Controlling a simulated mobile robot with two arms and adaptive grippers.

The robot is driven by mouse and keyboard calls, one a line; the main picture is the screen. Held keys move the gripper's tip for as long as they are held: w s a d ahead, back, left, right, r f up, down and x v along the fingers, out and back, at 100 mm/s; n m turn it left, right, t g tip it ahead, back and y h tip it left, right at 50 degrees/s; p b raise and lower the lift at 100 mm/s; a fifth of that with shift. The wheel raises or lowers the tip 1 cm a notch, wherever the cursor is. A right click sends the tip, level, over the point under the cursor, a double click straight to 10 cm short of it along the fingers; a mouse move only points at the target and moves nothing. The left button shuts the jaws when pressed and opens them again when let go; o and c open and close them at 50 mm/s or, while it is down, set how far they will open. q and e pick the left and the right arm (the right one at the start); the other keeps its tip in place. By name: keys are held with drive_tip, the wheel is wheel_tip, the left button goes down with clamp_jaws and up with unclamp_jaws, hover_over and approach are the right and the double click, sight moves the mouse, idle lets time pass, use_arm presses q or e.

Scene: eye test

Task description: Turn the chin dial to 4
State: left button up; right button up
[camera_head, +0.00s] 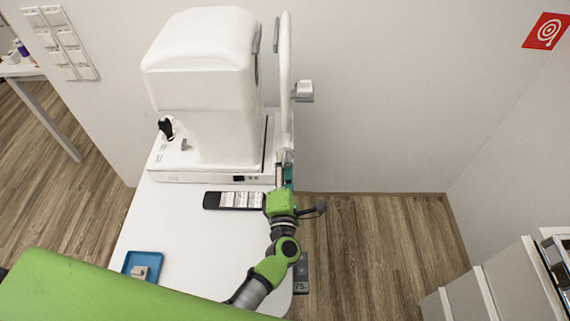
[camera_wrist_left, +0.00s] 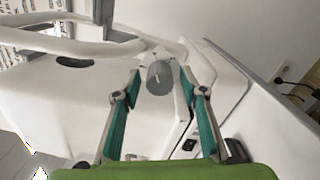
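The chin dial (camera_wrist_left: 159,79) is a grey round knob with a pale pointer line on its face. It sits on a white part of the eye test machine, with small marks around it that I cannot read. The machine (camera_head: 205,80) is large and white and stands on the white table (camera_head: 180,230). My left gripper (camera_head: 285,170) is at the machine's near right corner. In the left wrist view its teal fingers are open, one on each side of the dial, with gaps visible. In the head view I cannot make out the dial. My right gripper is not in view.
A blue tray (camera_head: 152,258) holds a small beige block (camera_head: 139,272). A dark device (camera_head: 301,272) is at the table's right edge. Drawers (camera_head: 505,285) stand at the lower right.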

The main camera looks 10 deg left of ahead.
use_arm(q)
drive_tip(key=shift+s, duration=0.1)
drive_tip(key=s+d, duration=0.2)
drive_tip(key=s, duration=0.9)
drive_tip(key=shift+s+d, duration=0.2)
drive_tip(key=shift+s, duration=0.1)
